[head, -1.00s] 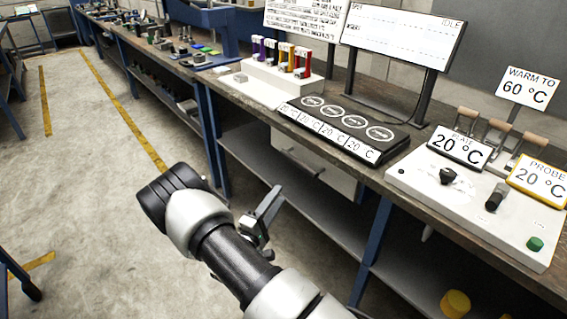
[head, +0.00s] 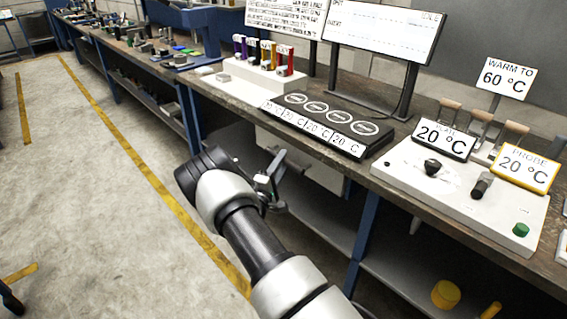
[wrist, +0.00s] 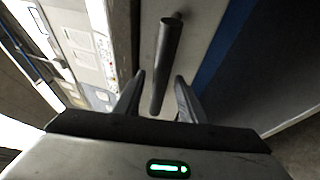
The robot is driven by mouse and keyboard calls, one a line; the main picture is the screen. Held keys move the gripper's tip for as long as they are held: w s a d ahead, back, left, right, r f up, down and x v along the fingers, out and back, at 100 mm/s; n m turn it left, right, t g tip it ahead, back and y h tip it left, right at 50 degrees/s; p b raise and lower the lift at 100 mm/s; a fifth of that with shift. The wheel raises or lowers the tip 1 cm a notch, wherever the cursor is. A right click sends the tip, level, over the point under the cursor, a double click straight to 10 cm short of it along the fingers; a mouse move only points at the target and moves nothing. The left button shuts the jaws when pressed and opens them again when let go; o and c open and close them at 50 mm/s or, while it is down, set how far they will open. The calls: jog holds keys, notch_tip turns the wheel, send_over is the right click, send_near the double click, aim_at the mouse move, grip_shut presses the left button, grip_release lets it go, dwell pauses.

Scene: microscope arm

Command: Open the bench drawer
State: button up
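The bench drawer (head: 318,172) is a pale grey front under the worktop, partly hidden behind my arm in the head view. In the wrist view, its dark bar handle (wrist: 167,60) stands out from the pale drawer face (wrist: 149,35). My gripper (wrist: 160,77) is open, with one finger on each side of the handle's near end. Gaps show between the bar and both fingers, so I see no grip on it. In the head view, my gripper (head: 272,182) is just in front of the drawer. The drawer looks shut.
The worktop above holds a black four-pad unit (head: 326,125), a white rack of coloured tubes (head: 262,70) and a white control panel (head: 460,190). A blue bench leg (head: 362,235) stands right of the drawer. A lower shelf (head: 310,218) runs beneath.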

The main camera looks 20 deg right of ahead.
jog(key=shift+w+d+r, duration=0.1)
jog(key=shift+w+d, duration=0.35)
grip_shut()
jog(key=s+a, duration=0.4)
jog(key=a, duration=0.7)
jog(key=s+a+b, duration=0.1)
jog(key=s+a, duration=0.3)
jog(key=a, duration=0.7)
jog(key=shift+s+a, duration=0.15)
jog(key=shift+a, duration=0.25)
grip_release()
